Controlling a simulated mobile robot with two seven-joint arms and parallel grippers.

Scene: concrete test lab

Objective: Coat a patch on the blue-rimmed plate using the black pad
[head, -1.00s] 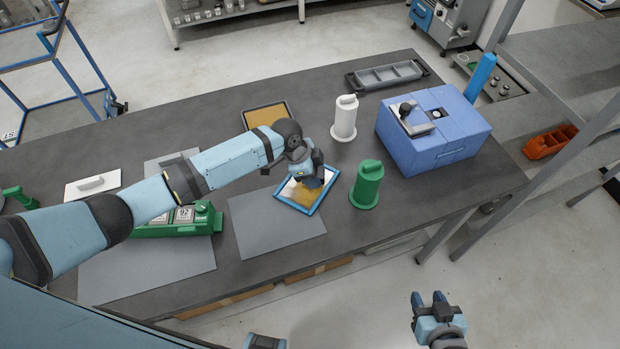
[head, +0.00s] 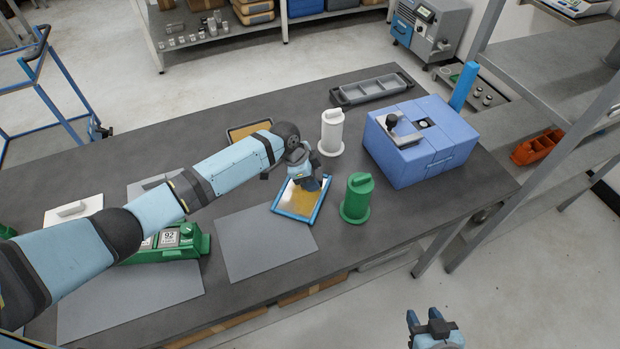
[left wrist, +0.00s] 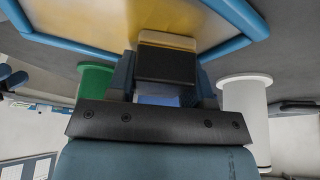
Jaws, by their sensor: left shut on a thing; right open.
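The blue-rimmed plate (head: 278,212) lies on the dark table, with a golden-yellow patch over much of its pale face. It also shows at the top of the left wrist view (left wrist: 70,41). In the head view the pad is mostly hidden by the gripper. My right gripper (head: 430,324) is open and empty, low in front of the table.
A green cylinder (head: 357,198) and a white cylinder (head: 332,132) stand close right of the plate. A blue box (head: 430,140) is further right. A dark-rimmed tray with tan contents (head: 247,131) lies behind my left arm. A grey sheet (head: 262,243) lies in front.

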